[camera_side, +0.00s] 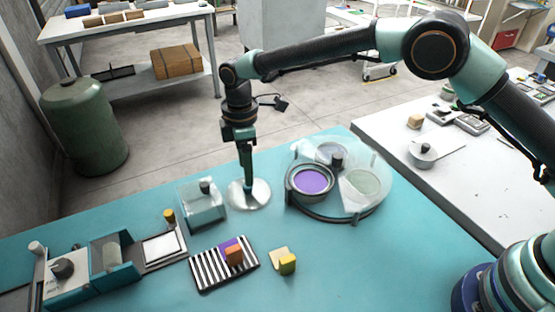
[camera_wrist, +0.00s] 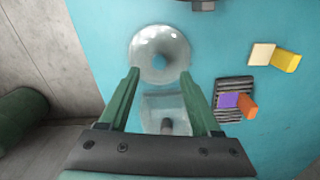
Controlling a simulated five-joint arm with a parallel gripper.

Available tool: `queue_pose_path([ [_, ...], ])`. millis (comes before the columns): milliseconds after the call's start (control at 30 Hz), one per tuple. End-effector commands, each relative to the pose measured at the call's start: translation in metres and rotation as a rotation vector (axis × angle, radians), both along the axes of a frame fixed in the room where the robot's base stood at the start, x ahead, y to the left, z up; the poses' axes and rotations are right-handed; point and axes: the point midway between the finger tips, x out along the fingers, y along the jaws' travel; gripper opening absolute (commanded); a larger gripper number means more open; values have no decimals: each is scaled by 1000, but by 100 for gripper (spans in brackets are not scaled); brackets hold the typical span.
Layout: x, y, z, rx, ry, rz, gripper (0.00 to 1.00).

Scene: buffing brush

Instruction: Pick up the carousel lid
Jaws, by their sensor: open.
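The carousel lid (camera_side: 362,160) is a clear cover with a dark knob (camera_side: 337,162). It rests on the round carousel (camera_side: 340,214), over the grey and green wells, while the purple well (camera_side: 311,181) shows through a round opening. My gripper (camera_side: 248,180) points down left of the carousel, apart from the lid, above a clear round dish (camera_side: 262,195). In the wrist view my gripper (camera_wrist: 160,74) has its fingers wide apart with nothing held. The dish (camera_wrist: 160,48) shows just past the fingertips. The lid is not clearly visible there; only a dark edge shows at the top.
A clear-lidded box (camera_side: 203,212) stands left of the dish. A striped pad (camera_side: 224,263) with an orange block and a yellow-and-cream block (camera_side: 287,264) lie in front. A teal machine (camera_side: 88,268) stands at the left.

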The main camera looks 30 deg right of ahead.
Motion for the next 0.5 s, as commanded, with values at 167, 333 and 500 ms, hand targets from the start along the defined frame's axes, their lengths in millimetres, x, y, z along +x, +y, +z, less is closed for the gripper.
queue_pose_path([
  [167,0,-2,-24,-2,4,-1,64],
  [333,1,-2,-45,-2,2,-1,64],
  [500,1,-2,-51,-1,1,-1,64],
])
